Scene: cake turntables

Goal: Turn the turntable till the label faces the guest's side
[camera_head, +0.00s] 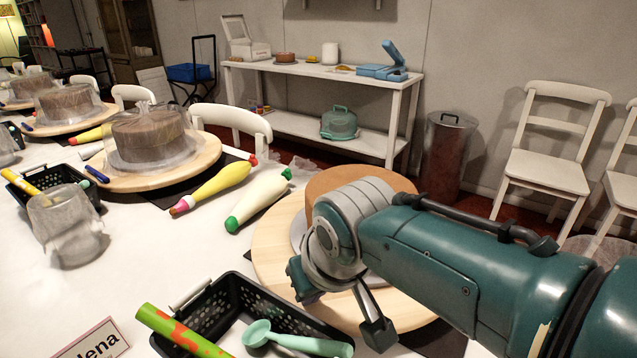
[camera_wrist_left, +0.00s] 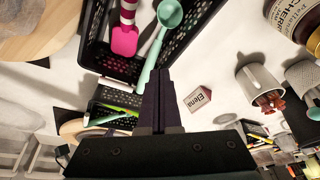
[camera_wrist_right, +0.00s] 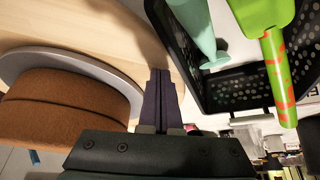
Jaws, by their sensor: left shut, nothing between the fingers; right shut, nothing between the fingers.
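The wooden turntable (camera_head: 272,250) stands at the lower middle of the head view, with a brown cake (camera_head: 365,180) on a grey plate. My right arm crosses in front and hides part of both. The right wrist view shows the cake (camera_wrist_right: 65,105) and the pale turntable top (camera_wrist_right: 105,22) close by. My right gripper (camera_wrist_right: 158,75) is shut and empty by the turntable's edge; I cannot tell whether it touches. My left gripper (camera_wrist_left: 158,75) is shut and empty, near a black basket in its wrist view. I see no label on the turntable's visible part.
A black basket (camera_head: 232,300) with a mint scoop (camera_head: 300,342) stands beside the turntable, and a green-and-red tube (camera_head: 180,330) lies over its edge. A name card (camera_head: 92,342) is at lower left. Piping bags (camera_head: 258,203) lie behind. Wrapped cakes (camera_head: 148,135) stand further left.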

